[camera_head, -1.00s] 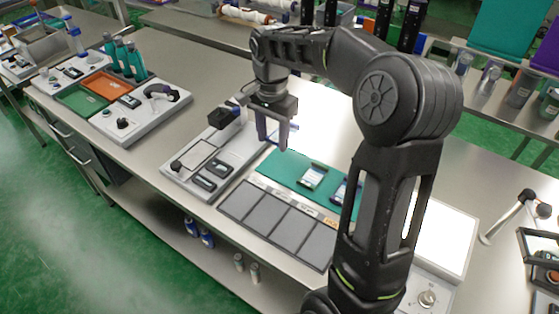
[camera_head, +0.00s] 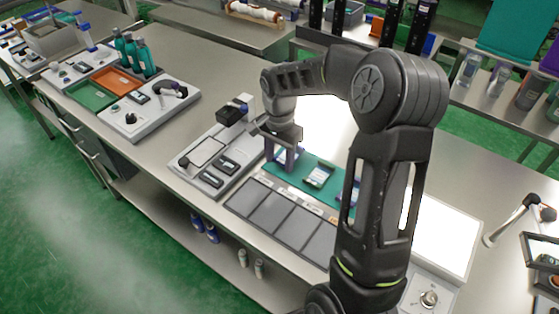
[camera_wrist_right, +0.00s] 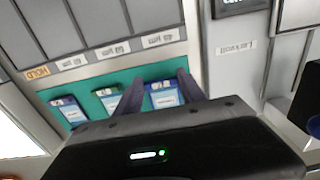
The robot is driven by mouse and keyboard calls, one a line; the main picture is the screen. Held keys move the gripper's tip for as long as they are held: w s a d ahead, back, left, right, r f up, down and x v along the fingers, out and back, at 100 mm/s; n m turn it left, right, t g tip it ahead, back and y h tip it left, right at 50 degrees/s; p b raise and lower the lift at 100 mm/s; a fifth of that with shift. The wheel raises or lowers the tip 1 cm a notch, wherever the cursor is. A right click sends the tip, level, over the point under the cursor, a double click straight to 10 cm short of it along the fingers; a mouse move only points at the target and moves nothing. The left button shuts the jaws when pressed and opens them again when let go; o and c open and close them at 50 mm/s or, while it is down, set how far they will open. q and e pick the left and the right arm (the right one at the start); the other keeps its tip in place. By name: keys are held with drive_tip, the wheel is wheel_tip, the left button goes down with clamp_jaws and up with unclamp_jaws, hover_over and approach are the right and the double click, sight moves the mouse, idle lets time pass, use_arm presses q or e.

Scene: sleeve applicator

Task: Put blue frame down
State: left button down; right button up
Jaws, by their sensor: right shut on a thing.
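My right gripper (camera_head: 282,162) points down over the left end of the teal mat (camera_head: 300,187). It is shut on the blue frame (camera_head: 285,155), which sits between its fingers; in the right wrist view the blue frame (camera_wrist_right: 164,97) shows between the two fingertips, low at the mat. I cannot tell whether it touches the mat. A green frame (camera_head: 319,175) lies beside it on the mat, and it also shows in the right wrist view (camera_wrist_right: 110,92). A third, purple-blue frame (camera_wrist_right: 69,109) lies at the mat's other end, partly behind my arm in the head view. My left gripper is not in view.
A row of dark grey panels (camera_head: 272,219) with labels lies in front of the mat. A grey device (camera_head: 215,165) stands close to its left. A bright white panel (camera_head: 445,235) is on the right. Bare bench lies behind the device.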

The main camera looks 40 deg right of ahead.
drive_tip(key=shift+f, duration=0.7)
drive_tip(key=shift+f, duration=0.1)
drive_tip(key=shift+f, duration=0.15)
drive_tip(key=o, duration=1.3)
drive_tip(key=shift+o, duration=0.2)
drive_tip(key=shift+r, duration=0.2)
wheel_tip(320, 180, up, 12)
drive_tip(key=b, duration=0.1)
